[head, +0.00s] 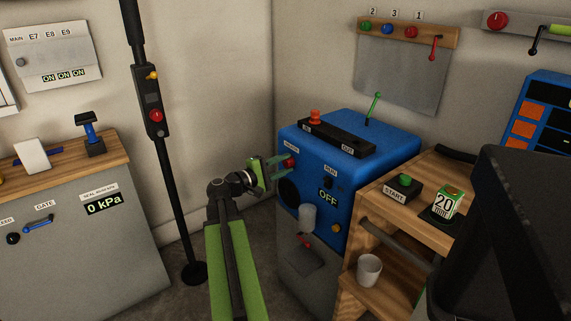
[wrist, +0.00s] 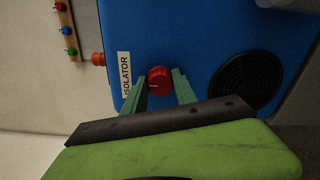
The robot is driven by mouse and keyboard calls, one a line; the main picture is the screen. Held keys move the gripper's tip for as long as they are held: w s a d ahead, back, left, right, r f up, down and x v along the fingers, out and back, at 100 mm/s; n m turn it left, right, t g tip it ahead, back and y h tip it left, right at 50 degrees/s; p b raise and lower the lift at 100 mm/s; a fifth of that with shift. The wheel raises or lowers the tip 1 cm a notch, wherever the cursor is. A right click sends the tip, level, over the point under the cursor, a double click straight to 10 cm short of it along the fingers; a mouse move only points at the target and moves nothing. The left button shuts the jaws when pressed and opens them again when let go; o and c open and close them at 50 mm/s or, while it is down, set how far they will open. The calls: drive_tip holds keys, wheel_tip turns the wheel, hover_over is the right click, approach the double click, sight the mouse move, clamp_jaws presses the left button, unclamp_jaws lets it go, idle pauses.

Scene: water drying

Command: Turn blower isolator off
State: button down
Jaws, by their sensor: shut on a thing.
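The blower is a blue box (head: 345,148) in the middle right of the head view. Its isolator is a red knob (head: 290,162) on the front face; it also shows in the wrist view (wrist: 160,80) beside a label reading ISOLATOR (wrist: 125,85). My gripper (head: 278,167) is at the knob, with one teal finger on each side of it, shut on it. In the wrist view a pale mark shows on the knob. A small display (head: 328,198) on the blower's front reads OFF, below a RUN label.
A red-orange button (head: 315,117) and a green lever (head: 374,107) stand on the blower's top. A wooden bench (head: 390,200) with a START button (head: 404,182) is at the right. A black pole (head: 172,180) stands left of my arm. Floor shows between the pole and the blower.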

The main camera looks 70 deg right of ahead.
drive_tip(key=shift+s+a+f, duration=0.1)
drive_tip(key=shift+f, duration=0.05)
drive_tip(key=c, duration=1)
unclamp_jaws()
drive_tip(key=v, duration=1.7)
drive_tip(key=shift+w+a, duration=0.2)
drive_tip(key=shift+w, duration=0.05)
